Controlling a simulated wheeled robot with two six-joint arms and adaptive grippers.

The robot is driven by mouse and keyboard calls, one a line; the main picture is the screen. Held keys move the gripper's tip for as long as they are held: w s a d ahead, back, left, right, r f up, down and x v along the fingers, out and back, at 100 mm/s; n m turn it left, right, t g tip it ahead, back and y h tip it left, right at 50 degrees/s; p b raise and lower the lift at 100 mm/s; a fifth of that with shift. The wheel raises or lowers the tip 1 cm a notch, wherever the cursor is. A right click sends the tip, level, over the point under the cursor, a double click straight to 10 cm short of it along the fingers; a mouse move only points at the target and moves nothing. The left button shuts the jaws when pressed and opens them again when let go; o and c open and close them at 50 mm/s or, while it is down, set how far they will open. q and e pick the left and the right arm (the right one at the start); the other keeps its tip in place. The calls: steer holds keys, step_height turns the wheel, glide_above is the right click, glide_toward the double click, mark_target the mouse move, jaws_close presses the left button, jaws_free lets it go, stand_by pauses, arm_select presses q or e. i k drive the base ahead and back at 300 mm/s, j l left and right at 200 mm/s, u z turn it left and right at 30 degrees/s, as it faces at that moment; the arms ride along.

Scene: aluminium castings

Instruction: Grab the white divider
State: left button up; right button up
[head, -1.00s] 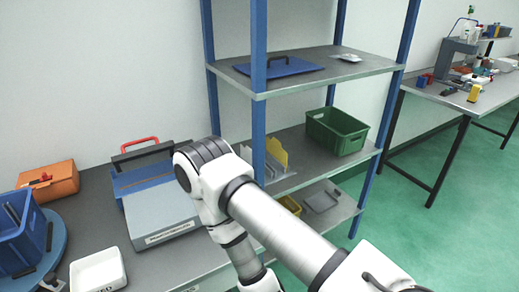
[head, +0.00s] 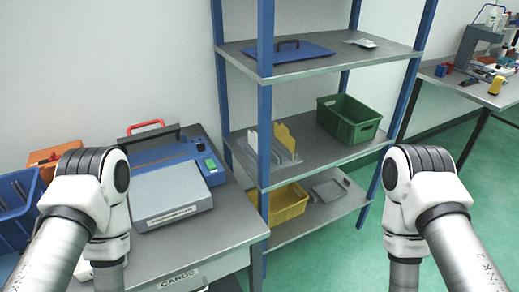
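A white divider (head: 253,139) stands upright on the shelf unit's middle shelf, at its left end. It is next to a taller yellow divider (head: 285,138), and both seem to stand in a low grey rack (head: 292,160). The blue front post hides part of the white divider and the rack. My two arms come in from the lower left and lower right, and their lower ends run out of the bottom of the picture. Neither gripper is in view.
The blue-posted shelf unit also holds a green crate (head: 348,119), a blue lid (head: 288,53) and a yellow bin (head: 284,203). A boxy blue-and-grey device (head: 170,190) stands on the left table. Green floor is free at right.

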mark_target(252, 137)
steer(key=i+l+u, duration=0.1)
steer(key=l, duration=0.25)
steer(key=i+l, duration=0.25)
steer(key=i+l+u, duration=0.15)
steer(key=l, duration=0.3)
steer(key=i+l+u, duration=0.1)
steer(key=l, duration=0.25)
steer(key=i+l+u, duration=0.1)
steer(key=l, duration=0.3)
steer(key=i+l, duration=0.25)
steer(key=i+l+u, duration=0.15)
steer(key=l, duration=0.35)
steer(key=l+u, duration=0.1)
steer(key=l, duration=0.3)
steer(key=i, duration=0.05)
